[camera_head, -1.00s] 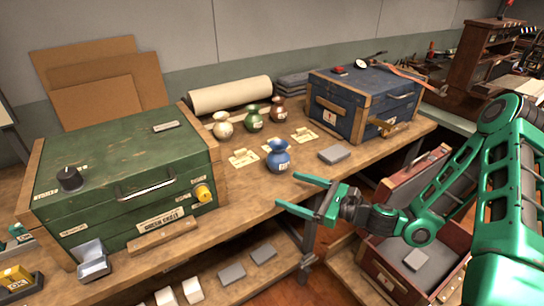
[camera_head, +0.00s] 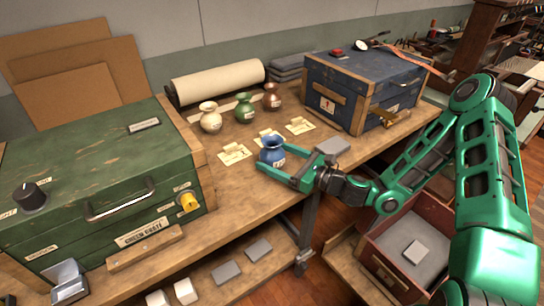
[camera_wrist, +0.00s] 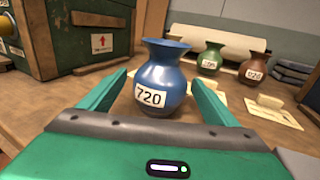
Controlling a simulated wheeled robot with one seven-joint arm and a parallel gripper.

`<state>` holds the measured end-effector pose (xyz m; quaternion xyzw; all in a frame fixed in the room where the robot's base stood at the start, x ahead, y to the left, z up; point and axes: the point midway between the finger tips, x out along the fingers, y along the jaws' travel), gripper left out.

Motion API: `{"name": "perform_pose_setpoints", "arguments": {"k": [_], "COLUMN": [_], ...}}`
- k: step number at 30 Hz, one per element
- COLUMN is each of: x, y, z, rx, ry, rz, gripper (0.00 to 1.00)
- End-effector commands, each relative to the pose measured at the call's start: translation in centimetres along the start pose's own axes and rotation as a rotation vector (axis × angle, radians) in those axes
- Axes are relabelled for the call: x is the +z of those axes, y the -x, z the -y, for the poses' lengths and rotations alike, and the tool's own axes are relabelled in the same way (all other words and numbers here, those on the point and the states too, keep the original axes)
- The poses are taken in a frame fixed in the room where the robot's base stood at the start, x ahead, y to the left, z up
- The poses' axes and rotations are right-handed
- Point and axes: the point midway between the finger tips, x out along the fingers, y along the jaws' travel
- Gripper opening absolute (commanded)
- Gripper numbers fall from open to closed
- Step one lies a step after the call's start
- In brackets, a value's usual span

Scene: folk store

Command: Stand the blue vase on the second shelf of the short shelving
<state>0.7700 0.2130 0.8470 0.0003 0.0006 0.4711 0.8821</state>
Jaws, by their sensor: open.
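The blue vase (camera_head: 272,149) stands upright on the wooden workbench, near its front edge. In the wrist view the blue vase (camera_wrist: 163,80) shows a white label reading 720, and it stands between the two green fingers. My gripper (camera_head: 283,176) is open, with its fingers reaching around the lower part of the vase from the front right. In the wrist view a gap shows between the vase and each finger of my gripper (camera_wrist: 160,95). No short shelving can be made out for certain.
Cream (camera_head: 210,117), green (camera_head: 244,108) and brown (camera_head: 271,97) vases stand behind, near paper tags (camera_head: 234,154). A green chest (camera_head: 100,180) is at left, a blue chest (camera_head: 365,85) at right. A grey block (camera_head: 333,146) lies right of the vase. An open red case (camera_head: 380,270) sits below.

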Motion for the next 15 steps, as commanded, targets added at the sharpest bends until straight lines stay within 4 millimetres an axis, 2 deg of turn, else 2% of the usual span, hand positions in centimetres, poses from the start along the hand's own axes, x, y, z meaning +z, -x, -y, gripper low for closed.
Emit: {"name": "perform_pose_setpoints", "arguments": {"k": [4,12,15], "x": [0.0,0.1,0.1], "y": [-1.1,-4.8,-5.4], "z": [-0.1,0.1,0.1], "rx": [0.003,0.005,0.003], "ry": [0.002,0.002,0.002], "rz": [0.001,0.0,0.001], "gripper": [0.83,0.83,0.83]}}
